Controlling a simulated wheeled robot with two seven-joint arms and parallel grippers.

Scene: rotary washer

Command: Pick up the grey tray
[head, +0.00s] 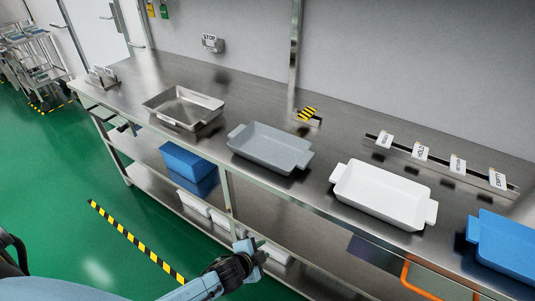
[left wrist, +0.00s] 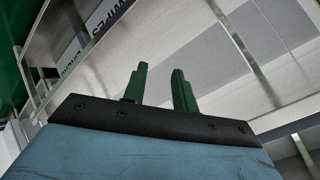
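The grey tray (head: 268,147) sits on the steel counter, between a steel tray and a white tray in the head view. It looks empty, with a handle at each end. My left gripper (head: 256,245) is below and in front of the counter edge, apart from the tray. In the left wrist view its two dark green fingers (left wrist: 160,86) stand apart with nothing between them. The grey tray is not clearly seen in the left wrist view. My right gripper is not seen in either view.
The steel tray (head: 184,106) is left of the grey tray, the white tray (head: 383,194) right, and a blue tray (head: 503,244) at far right. A blue bin (head: 188,166) stands on the lower shelf. A black-and-yellow block (head: 307,114) lies behind. The counter's front edge (head: 222,171) lies above my gripper.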

